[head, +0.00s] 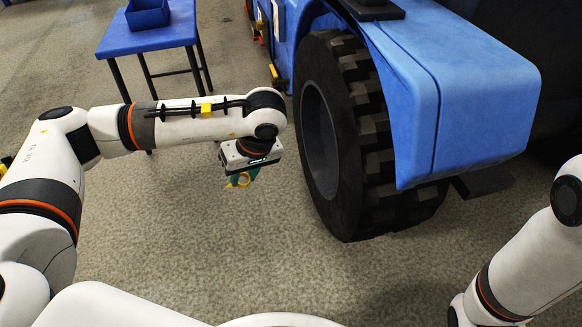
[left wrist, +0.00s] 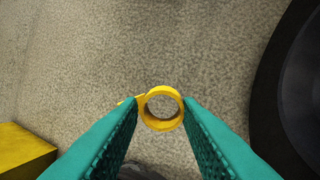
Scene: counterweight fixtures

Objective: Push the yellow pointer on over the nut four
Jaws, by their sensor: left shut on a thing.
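The yellow pointer (left wrist: 161,122) is a ring with a small pointed tab on its left side. My left gripper (left wrist: 160,110) has teal fingers and is shut on it, one finger on each side of the ring. In the head view the left gripper (head: 241,178) hangs below the wrist with the pointer (head: 240,181) at its tips, apart from the wheel, with floor behind it. The wheel (head: 319,135) stands to the right; its hub face is seen edge-on and dark. No nut can be made out in either view. My right gripper is outside the views.
A blue vehicle fender (head: 460,90) overhangs the black tyre (head: 375,150). A blue table (head: 150,38) with a blue bin (head: 147,14) stands at the back left. The floor between table and wheel is open.

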